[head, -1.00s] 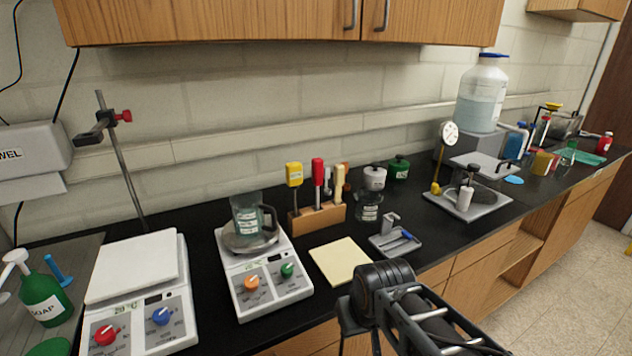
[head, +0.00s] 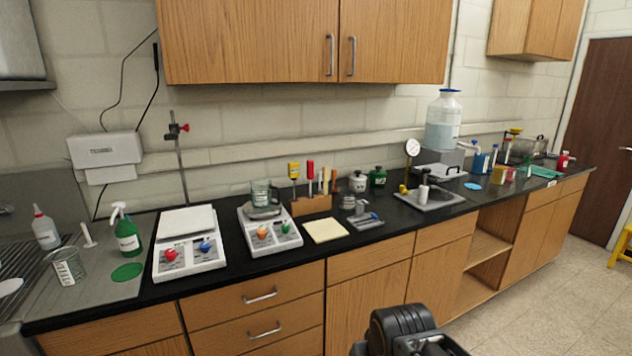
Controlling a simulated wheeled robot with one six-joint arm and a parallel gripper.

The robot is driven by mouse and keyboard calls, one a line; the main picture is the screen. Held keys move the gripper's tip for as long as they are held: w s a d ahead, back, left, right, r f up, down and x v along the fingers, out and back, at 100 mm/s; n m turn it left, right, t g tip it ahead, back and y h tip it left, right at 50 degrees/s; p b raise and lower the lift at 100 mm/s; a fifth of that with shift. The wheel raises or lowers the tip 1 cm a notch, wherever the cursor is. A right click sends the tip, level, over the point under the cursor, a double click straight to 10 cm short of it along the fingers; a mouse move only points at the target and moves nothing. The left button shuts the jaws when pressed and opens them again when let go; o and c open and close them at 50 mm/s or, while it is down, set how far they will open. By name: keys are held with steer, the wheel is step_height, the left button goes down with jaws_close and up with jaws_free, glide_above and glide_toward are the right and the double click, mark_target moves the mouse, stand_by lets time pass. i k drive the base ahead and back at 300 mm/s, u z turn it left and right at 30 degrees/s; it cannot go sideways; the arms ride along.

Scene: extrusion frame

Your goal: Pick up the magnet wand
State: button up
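I cannot tell for sure which thing is the magnet wand. A wooden rack (head: 311,205) on the black counter holds several upright tools, among them a yellow-handled one (head: 294,170), a red-handled one (head: 310,169) and wood-coloured handles (head: 333,176). A white stick on a round base (head: 88,236) stands at the far left near the sink. A grey tray (head: 364,222) with a small blue item lies right of the rack. Only a black part of my arm shows at the bottom edge; my gripper is out of view.
Two balance-like devices with knobs (head: 190,257) (head: 270,240) stand left of the rack, the right one with a glass jug (head: 262,193). A cream pad (head: 326,230) lies before the rack. Wall cupboards (head: 270,40) hang above.

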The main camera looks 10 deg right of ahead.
mark_target(310, 164)
steer(key=z, duration=0.65)
steer(key=i, duration=1.5)
steer(key=u, duration=0.4)
